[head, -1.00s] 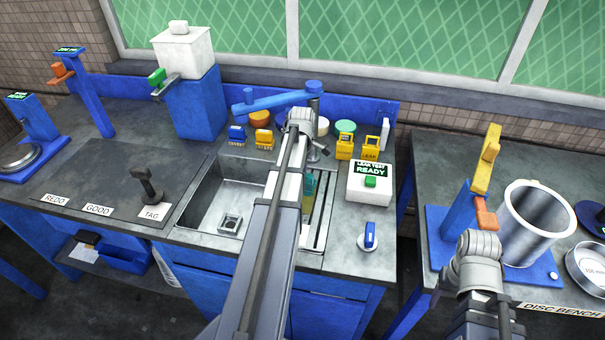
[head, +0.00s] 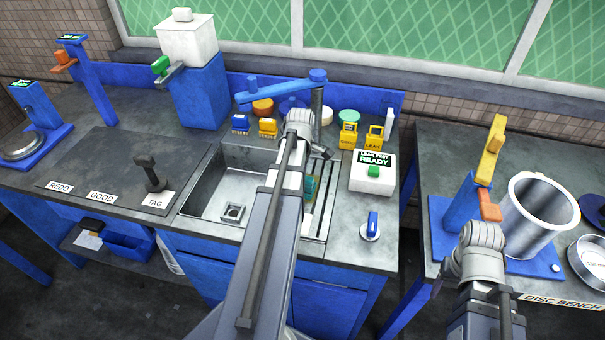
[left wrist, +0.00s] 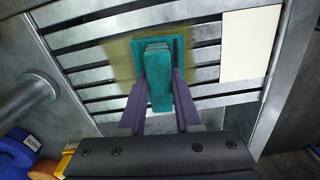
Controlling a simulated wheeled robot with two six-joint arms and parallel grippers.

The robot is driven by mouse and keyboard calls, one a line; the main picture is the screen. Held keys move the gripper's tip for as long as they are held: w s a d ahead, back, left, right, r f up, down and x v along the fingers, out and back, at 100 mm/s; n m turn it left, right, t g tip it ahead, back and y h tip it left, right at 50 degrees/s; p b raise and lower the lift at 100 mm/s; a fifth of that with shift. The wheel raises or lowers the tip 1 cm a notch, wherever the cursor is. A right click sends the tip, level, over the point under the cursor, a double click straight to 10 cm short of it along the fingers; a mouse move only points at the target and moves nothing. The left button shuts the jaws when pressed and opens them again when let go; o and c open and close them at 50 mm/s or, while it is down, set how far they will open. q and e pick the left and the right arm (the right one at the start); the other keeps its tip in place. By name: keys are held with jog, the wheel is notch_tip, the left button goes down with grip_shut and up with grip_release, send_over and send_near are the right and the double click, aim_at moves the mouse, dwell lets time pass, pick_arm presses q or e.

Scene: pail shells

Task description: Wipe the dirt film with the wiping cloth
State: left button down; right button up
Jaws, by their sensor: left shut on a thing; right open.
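The wiping cloth (left wrist: 163,38) is a teal pad with a raised teal grip, seen in the left wrist view; part of its teal shows beside my arm in the head view (head: 309,188). My left gripper (left wrist: 158,95) is shut on the grip, a purple finger on each side. The dirt film (left wrist: 119,62) is a brownish-yellow patch over the metal slats, extending left of the cloth and partly covered by it. I cannot tell whether the cloth touches it. My right gripper (head: 476,246) is over the front of the right bench, apart from the cloth; its fingertips are hard to make out.
A cream panel (left wrist: 250,42) lies right of the cloth on the slats. The sink basin (head: 205,202) is left of my left arm, with a blue-handled tap (head: 283,94) behind. A white leak test box (head: 372,172) stands right of the slats. A metal pail (head: 538,215) is near my right arm.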

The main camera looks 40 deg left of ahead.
pick_arm(q)
jog(key=shift+s+d, duration=0.2)
jog(key=shift+s, duration=0.25)
jog(key=shift+s, duration=0.1)
jog(key=shift+s+d, duration=0.45)
jog(key=shift+s, duration=0.4)
jog(key=shift+s+d, duration=0.45)
jog(key=shift+s, duration=0.4)
jog(key=shift+f, duration=0.15)
jog(key=shift+w+a, duration=0.3)
jog(key=shift+w, duration=0.35)
jog(key=shift+w+a, duration=0.35)
jog(key=shift+w, duration=0.25)
jog(key=shift+w+a, duration=0.3)
jog(key=shift+w, duration=0.35)
jog(key=shift+w, duration=0.1)
jog(key=shift+w+a, duration=0.45)
jog(key=shift+w, duration=0.4)
jog(key=shift+w+a, duration=0.4)
jog(key=shift+w, duration=0.4)
jog(key=shift+w, duration=0.1)
